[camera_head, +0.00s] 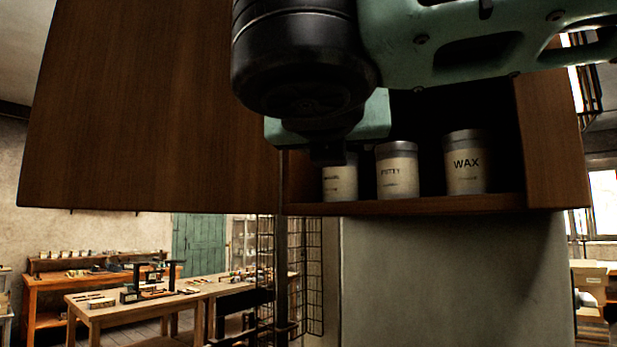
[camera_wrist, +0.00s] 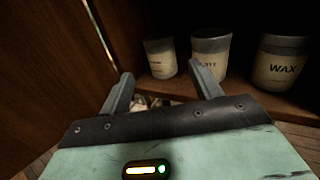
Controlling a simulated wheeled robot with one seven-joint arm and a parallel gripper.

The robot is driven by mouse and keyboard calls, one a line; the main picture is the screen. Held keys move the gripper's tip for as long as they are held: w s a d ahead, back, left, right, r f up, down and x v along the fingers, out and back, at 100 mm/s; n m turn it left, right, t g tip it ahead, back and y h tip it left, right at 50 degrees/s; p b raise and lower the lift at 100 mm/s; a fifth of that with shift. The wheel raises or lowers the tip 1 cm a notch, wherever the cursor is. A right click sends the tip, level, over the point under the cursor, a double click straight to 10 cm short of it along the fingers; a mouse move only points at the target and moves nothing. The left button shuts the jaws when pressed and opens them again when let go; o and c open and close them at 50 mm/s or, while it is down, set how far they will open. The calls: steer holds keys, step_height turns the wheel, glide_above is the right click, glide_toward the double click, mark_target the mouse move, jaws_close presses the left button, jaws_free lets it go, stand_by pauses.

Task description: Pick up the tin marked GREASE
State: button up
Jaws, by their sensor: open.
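Three cream tins with grey lids stand in a row on a cupboard shelf. The right one reads WAX (camera_head: 465,165) and the middle one reads PUTTY (camera_head: 397,172). The label of the left tin (camera_head: 340,182) is partly covered and I cannot read it for certain. In the wrist view the left tin (camera_wrist: 160,58), the PUTTY tin (camera_wrist: 210,55) and the WAX tin (camera_wrist: 284,64) show again. No label that I can read says GREASE. My gripper (camera_wrist: 162,76) is open and empty, in front of and below the left and PUTTY tins. My arm hides the shelf's upper left.
A wooden door (camera_head: 150,110) stands open on the left of the cupboard. The cupboard's right side panel (camera_head: 552,120) and shelf edge (camera_head: 410,208) bound the opening. Workbenches (camera_head: 190,295) stand far behind at the left.

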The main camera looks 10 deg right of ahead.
mark_target(340, 179)
steer(key=p+x, duration=0.3)
steer(key=x, duration=0.5)
steer(key=shift+w, duration=0.1)
steer(key=p+x, duration=0.2)
steer(key=x, duration=0.1)
steer(key=p+x, duration=0.1)
steer(key=x, duration=0.1)
steer(key=shift+w+f+p, duration=0.2)
steer(key=shift+w+p, duration=0.15)
steer(key=shift+p, duration=0.05)
steer(key=shift+w+d+f, duration=0.1)
steer(key=shift+w, duration=0.05)
steer(key=c, duration=0.7)
steer(key=shift+c, duration=0.6)
steer(key=shift+r, duration=0.25)
